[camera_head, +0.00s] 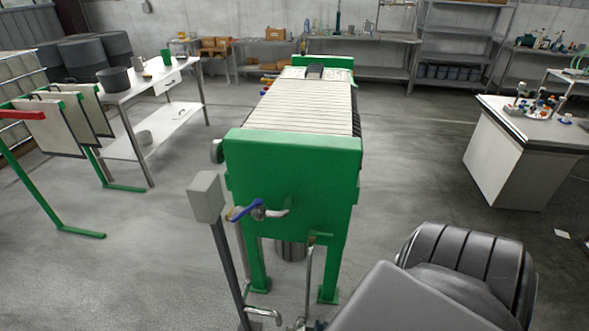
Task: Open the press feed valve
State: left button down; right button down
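A green filter press (292,185) with a stack of pale plates (300,100) stands in the middle of the view. On its near end plate is a short metal pipe (276,213) with a blue-handled valve (243,212). The blue lever slants down to the left from the valve body. A grey box on a post (205,197) stands just left of the lever. More pipework (265,315) shows low at the bottom edge, partly cut off. A dark grey arm part of mine fills the lower right. Neither gripper's fingers can be seen.
A white table (150,85) with pots stands at the left, beside a green rack (45,130) of hanging plates. A white bench (525,150) with small bottles stands at the right. Shelves line the back wall. The floor on both sides of the press is clear.

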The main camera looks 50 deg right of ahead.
aim_at(245, 212)
jog(key=k, duration=0.55)
jog(key=z, duration=1.95)
jog(key=i, duration=0.5)
